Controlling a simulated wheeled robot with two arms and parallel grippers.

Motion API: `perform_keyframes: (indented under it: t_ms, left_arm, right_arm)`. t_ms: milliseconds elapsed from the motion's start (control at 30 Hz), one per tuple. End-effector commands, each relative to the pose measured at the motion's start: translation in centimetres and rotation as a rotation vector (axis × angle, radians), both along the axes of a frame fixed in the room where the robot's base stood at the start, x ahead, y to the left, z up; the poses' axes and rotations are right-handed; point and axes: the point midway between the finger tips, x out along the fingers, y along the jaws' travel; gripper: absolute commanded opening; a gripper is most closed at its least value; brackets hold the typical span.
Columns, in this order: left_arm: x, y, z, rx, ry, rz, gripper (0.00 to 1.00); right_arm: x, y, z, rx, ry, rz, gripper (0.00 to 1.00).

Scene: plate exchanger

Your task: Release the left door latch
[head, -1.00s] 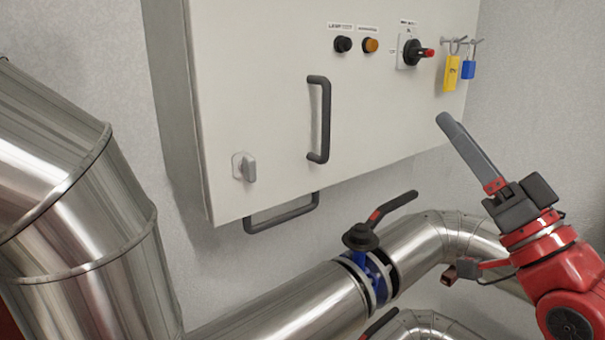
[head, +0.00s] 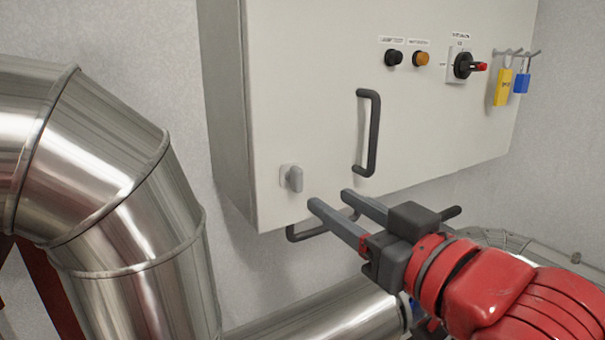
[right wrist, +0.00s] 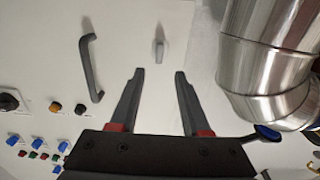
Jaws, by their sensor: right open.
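The left door latch (head: 291,178) is a small grey turn-knob on a plate, low on the left of the pale cabinet door (head: 310,110). In the right wrist view the latch (right wrist: 159,48) lies ahead of the fingers, between their lines and apart from them. My right gripper (head: 328,197) is open and empty, with its two grey fingers pointing at the door just right of and below the latch. It also shows in the right wrist view (right wrist: 158,76). My left gripper is not in view.
A dark vertical door handle (head: 373,133) is right of the latch. A lower handle (head: 305,234) sits under the cabinet, partly behind my fingers. A rotary switch (head: 463,66) and padlocks (head: 503,88) are at upper right. A large metal pipe (head: 120,190) fills the left.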

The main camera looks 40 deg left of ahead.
Motion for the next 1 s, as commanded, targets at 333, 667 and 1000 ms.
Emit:
perform_keyframes:
  t_ms: [333,667,1000]
  left_arm:
    - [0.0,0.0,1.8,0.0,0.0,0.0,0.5]
    - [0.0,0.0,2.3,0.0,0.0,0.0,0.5]
    - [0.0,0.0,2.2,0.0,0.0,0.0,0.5]
  right_arm:
    - [2.6,6.4,0.0,-0.003,0.006,0.002,0.47]
    - [3.5,8.4,0.0,0.001,0.001,0.0,0.47]
    - [3.5,8.4,0.0,0.0,0.001,0.0,0.22]
